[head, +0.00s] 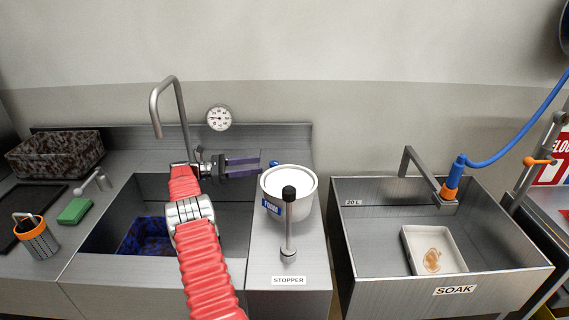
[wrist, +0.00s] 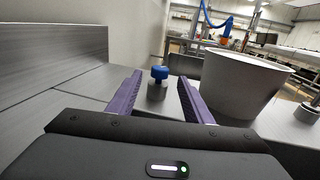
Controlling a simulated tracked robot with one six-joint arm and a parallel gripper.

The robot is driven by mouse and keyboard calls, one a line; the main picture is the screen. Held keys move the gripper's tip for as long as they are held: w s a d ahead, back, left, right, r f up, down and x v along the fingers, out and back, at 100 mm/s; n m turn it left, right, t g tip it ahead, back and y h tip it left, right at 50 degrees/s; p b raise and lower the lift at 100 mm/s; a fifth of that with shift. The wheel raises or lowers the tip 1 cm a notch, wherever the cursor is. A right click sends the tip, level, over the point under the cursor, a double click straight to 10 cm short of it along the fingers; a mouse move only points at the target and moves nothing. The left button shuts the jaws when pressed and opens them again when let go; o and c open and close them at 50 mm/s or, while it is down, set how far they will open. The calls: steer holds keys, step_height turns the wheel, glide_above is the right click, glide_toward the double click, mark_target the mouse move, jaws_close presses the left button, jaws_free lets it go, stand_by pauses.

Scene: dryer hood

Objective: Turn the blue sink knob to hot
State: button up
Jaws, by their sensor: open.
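The blue sink knob (wrist: 160,72) sits on a short grey metal stem on the steel sink deck. In the wrist view it shows between the two purple fingertips, and I cannot tell whether it is inside them or just beyond. In the head view only a small bit of the knob (head: 274,163) shows, just past the fingertips and behind the white bucket. My gripper (head: 261,166) is open and points right, low over the back of the deck. No finger visibly touches the knob. Any hot or cold mark is not visible.
The white FOAM bucket (head: 302,183) stands close to the right of my gripper. The STOPPER post (head: 289,232) stands in front of it. The SOAK sink (head: 367,255) is farther right.

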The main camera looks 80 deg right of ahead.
mark_target(274, 165)
steer(key=x, duration=1.2)
steer(key=c, duration=1.1)
